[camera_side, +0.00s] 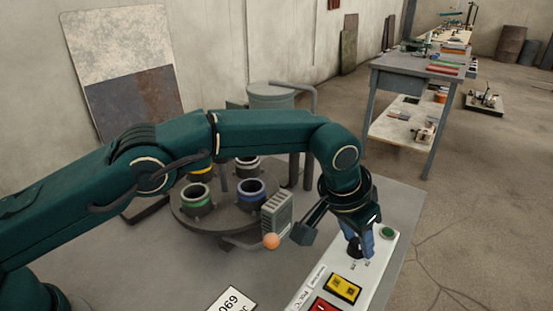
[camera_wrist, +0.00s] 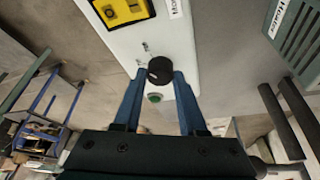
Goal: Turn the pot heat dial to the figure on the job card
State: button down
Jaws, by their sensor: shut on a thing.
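The pot heat dial is a small black knob (camera_wrist: 160,70) on a white control panel (camera_wrist: 122,46). In the side view the knob (camera_side: 354,248) is partly hidden by my fingers. My gripper (camera_wrist: 160,76) has its two blue fingers on either side of the knob and is shut on it. In the side view my gripper (camera_side: 361,243) points down onto the panel's far end. A white card (camera_side: 232,300), perhaps the job card, lies at the bottom edge, cut off; its digits are turned and I cannot read them surely. Marks by the dial are too small to read.
A green button (camera_side: 388,232) sits beside the dial. A yellow panel (camera_side: 342,289) and a red one (camera_side: 322,305) lie nearer on the control panel. A round carousel (camera_side: 225,222) with several pots stands left of my gripper, with an orange ball (camera_side: 271,241) close by.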

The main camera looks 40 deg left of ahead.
jog(key=shift+n+y, duration=0.3)
jog(key=shift+n, duration=0.5)
jog(key=shift+c, duration=2.3)
grip_release()
jog(key=shift+v, duration=2.55)
jog(key=shift+s, duration=0.15)
